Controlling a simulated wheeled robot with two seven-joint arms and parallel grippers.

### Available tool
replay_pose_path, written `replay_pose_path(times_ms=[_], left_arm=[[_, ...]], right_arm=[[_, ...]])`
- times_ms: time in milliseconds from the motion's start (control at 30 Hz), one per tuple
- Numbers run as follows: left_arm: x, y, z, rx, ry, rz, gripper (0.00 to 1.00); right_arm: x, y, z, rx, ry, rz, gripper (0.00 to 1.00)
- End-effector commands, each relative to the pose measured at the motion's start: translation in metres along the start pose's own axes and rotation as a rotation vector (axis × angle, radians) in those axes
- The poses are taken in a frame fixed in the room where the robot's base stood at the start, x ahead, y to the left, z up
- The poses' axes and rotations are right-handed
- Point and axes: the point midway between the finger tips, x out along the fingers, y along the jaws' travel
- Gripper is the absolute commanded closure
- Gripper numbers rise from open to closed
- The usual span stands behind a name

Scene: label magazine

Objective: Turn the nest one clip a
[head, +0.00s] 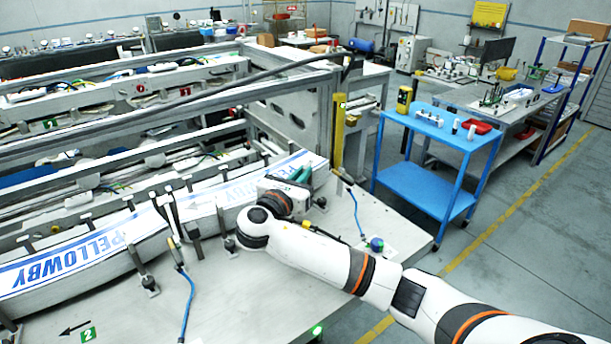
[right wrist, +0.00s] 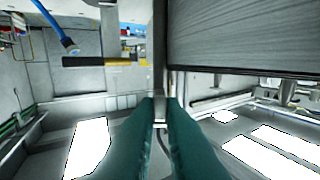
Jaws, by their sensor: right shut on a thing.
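The label nest holds two curved stacks of white labels with blue PELLOWBY print, a left stack (head: 75,258) and a right stack (head: 225,188). Small dark clips on posts stand along the stacks, such as one at the front (head: 230,243) and one further left (head: 150,284). My right gripper (head: 302,174) has teal fingers and is at the right end of the right stack. In the right wrist view its fingers (right wrist: 160,100) are shut on a small grey post-like part (right wrist: 160,108), mostly hidden between them. The striped stack edge (right wrist: 240,35) is close beside it. My left gripper is not in view.
A steel table plate (head: 225,290) lies in front of the nest, with blue cables and a green 2 marker (head: 88,334). A yellow post (head: 338,132) stands just behind my right gripper. A blue cart (head: 425,185) stands to the right, with open floor beyond.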

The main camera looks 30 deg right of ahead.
Motion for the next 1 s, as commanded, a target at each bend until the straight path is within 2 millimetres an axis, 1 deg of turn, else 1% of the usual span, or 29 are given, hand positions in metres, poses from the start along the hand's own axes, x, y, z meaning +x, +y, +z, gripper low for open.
replay_pose_path(times_ms=[300, 833, 867, 900, 967, 1000], left_arm=[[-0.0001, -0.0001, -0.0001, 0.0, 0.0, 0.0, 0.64], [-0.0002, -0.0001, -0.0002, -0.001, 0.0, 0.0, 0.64], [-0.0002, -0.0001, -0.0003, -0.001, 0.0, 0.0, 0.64], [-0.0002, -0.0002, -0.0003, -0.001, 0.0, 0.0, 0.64], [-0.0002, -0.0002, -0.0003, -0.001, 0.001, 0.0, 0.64], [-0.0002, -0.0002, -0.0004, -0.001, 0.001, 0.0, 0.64]], right_arm=[[0.0009, -0.0057, -0.0023, 0.003, 0.004, 0.111, 1.0], [0.0016, -0.0059, -0.0031, 0.004, 0.007, 0.131, 1.0], [0.0016, -0.0059, -0.0031, 0.004, 0.006, 0.131, 0.86], [0.0016, -0.0059, -0.0029, 0.004, 0.006, 0.131, 0.8], [0.0015, -0.0058, -0.0025, 0.004, 0.005, 0.131, 0.7], [0.0015, -0.0058, -0.0023, 0.003, 0.005, 0.131, 0.69]])
